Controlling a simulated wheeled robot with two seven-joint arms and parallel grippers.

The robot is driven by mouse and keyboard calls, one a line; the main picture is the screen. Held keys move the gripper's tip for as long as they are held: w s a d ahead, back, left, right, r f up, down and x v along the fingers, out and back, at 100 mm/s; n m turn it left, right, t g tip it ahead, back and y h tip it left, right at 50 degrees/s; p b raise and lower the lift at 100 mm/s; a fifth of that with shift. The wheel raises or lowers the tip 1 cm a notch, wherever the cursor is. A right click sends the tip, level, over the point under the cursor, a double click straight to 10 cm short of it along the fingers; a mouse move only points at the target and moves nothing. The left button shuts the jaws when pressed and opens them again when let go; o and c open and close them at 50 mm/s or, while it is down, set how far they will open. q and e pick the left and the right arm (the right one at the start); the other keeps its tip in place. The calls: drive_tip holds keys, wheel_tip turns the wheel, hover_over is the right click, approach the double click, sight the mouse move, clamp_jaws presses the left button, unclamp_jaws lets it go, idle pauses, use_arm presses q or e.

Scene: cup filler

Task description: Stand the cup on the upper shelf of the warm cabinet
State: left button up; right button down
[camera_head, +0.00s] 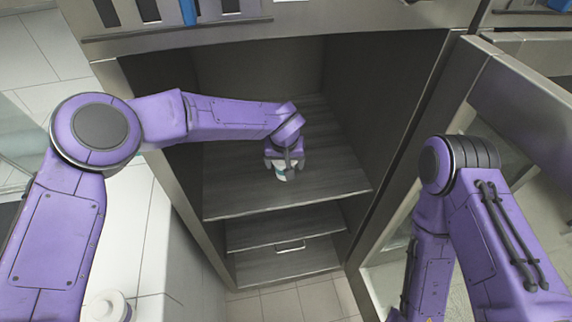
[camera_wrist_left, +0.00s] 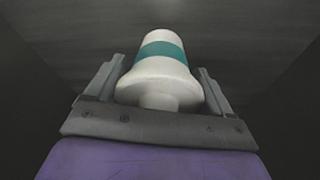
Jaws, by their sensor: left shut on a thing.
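The cup (camera_wrist_left: 160,75) is white with a teal band. In the left wrist view it sits between the two fingers of my left gripper (camera_wrist_left: 160,95), which is shut on it. In the head view the left gripper (camera_head: 285,163) and the cup (camera_head: 281,174) are inside the open cabinet, over the upper shelf (camera_head: 240,190). I cannot tell whether the cup touches the shelf. My right arm comes in at the right, and its gripper is out of view.
A lower shelf (camera_head: 260,228) lies below the upper one. The cabinet door (camera_head: 515,100) stands open at the right, with my right arm close to it. A round white object (camera_head: 107,306) is at the bottom left. The upper shelf around the cup looks bare.

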use_arm(q)
drive_tip(key=shift+w+d+f, duration=0.1)
drive_tip(key=shift+w+f, duration=0.55)
drive_tip(key=shift+f, duration=0.1)
drive_tip(key=x, duration=0.2)
drive_tip(key=p+x, duration=0.1)
drive_tip(key=shift+s+f, duration=0.2)
drive_tip(key=shift+s, duration=0.05)
drive_tip(key=shift+f, duration=0.35)
drive_tip(key=o, duration=1)
drive_tip(key=shift+r, duration=0.6)
drive_tip(key=b+v, duration=0.2)
drive_tip(key=v, duration=0.9)
drive_tip(key=shift+s+r, duration=0.1)
